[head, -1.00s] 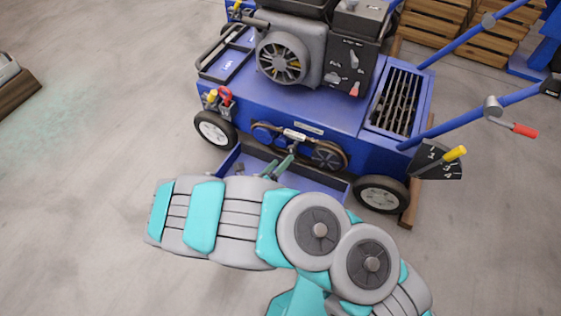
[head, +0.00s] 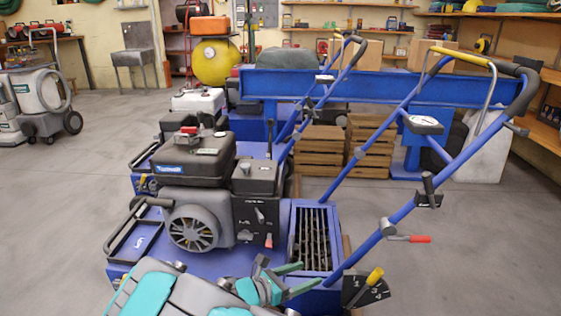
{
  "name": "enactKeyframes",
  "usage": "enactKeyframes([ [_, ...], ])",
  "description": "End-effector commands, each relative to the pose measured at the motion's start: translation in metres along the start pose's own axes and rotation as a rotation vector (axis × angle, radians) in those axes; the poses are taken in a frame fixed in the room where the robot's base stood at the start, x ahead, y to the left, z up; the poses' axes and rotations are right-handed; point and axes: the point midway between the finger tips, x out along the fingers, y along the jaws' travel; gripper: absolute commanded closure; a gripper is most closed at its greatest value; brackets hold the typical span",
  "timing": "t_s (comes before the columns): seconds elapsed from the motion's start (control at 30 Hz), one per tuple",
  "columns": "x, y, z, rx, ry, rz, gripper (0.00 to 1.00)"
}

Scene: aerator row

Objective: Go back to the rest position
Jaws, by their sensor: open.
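My gripper (head: 306,276) shows at the bottom middle of the head view, its two green fingers apart and pointing right. Nothing shows between them. My teal and grey arm fills the bottom edge. The gripper appears in front of the blue deck of the nearest aerator (head: 190,262), below its slotted box of tines. I cannot tell how far the fingers are from the machine. The front wheels and lower side of the aerator are out of view.
The aerator's blue handle (head: 400,213) slants up to the right, with a red-tipped lever (head: 420,239) and a yellow-tipped lever (head: 375,276). More blue machines stand behind. Wooden crates (head: 320,150) sit by a blue beam (head: 360,87).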

Motion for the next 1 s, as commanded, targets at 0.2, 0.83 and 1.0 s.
enactKeyframes([
  [0.2,0.032,-0.089,0.056,0.340,0.115,-0.273,0.25],
  [0.83,-0.017,-0.289,0.090,1.198,0.424,-1.002,0.25],
  [1.0,-0.054,-0.314,0.090,1.398,0.515,-1.179,0.25],
])
